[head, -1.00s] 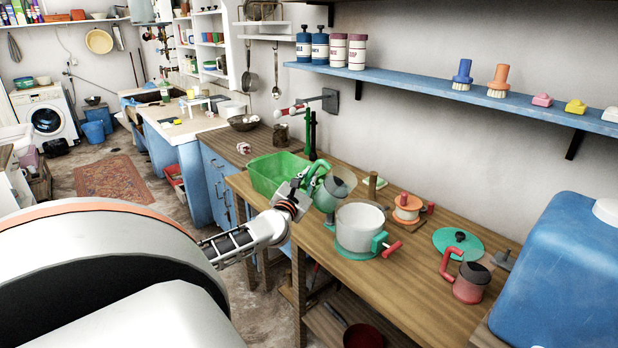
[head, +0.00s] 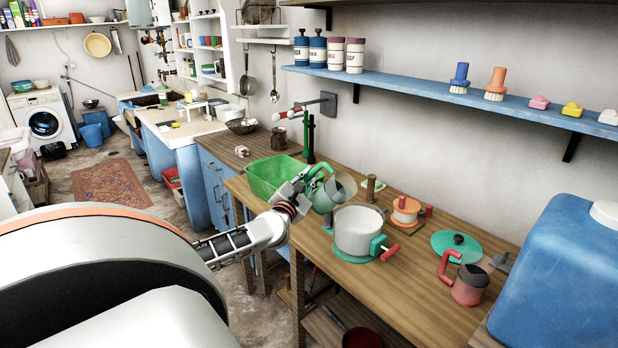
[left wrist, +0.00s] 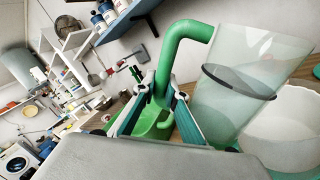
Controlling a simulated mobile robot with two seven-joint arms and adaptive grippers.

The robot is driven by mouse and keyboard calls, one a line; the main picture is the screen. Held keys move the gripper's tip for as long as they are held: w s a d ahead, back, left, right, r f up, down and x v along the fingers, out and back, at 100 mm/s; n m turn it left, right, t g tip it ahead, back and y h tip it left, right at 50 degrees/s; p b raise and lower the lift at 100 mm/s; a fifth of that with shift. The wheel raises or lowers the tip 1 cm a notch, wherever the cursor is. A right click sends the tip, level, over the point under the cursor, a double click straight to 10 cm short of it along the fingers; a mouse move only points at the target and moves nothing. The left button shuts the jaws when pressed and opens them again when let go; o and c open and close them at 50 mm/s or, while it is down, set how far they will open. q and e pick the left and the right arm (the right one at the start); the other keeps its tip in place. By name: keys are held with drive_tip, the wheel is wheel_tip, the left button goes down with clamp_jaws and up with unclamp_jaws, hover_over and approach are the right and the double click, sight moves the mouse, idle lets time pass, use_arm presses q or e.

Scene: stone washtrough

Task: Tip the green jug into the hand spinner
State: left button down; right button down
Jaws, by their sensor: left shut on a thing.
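The green jug (head: 323,200) has a see-through body and a bent green handle. My left gripper (head: 311,187) is shut on this handle and holds the jug up beside the hand spinner. In the head view the jug leans with its grey mouth towards the right. In the left wrist view the handle (left wrist: 178,55) rises between the fingers (left wrist: 158,92), and the clear body (left wrist: 232,95) stands to the right. The hand spinner (head: 356,232), a white drum on a teal base with a red-handled crank, stands just right of the jug. I see no stream between them.
A green basin (head: 268,178) stands behind my left gripper. An orange reel (head: 405,211), a teal lid (head: 458,246) and a red jug (head: 468,287) stand right of the spinner. A large blue container (head: 560,270) fills the right front.

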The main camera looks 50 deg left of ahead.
use_arm(q)
drive_tip(key=shift+r, duration=0.1)
drive_tip(key=shift+w+d+r+m+t+h, duration=0.25)
drive_tip(key=shift+d+r+m, duration=0.3)
drive_tip(key=shift+m, duration=0.55)
idle(0.7)
drive_tip(key=shift+w+d+r+m+t, duration=0.15)
drive_tip(key=shift+d+m, duration=0.15)
drive_tip(key=shift+m, duration=0.2)
drive_tip(key=shift+w+d+r+m+t, duration=0.1)
drive_tip(key=shift+d+m, duration=0.2)
drive_tip(key=shift+m, duration=0.2)
drive_tip(key=shift+d, duration=0.15)
drive_tip(key=shift+m+h, duration=0.25)
drive_tip(key=shift+m, duration=0.15)
drive_tip(key=shift+w+d+m, duration=0.25)
drive_tip(key=shift+d+m, duration=0.5)
drive_tip(key=shift+m, duration=0.35)
idle(0.6)
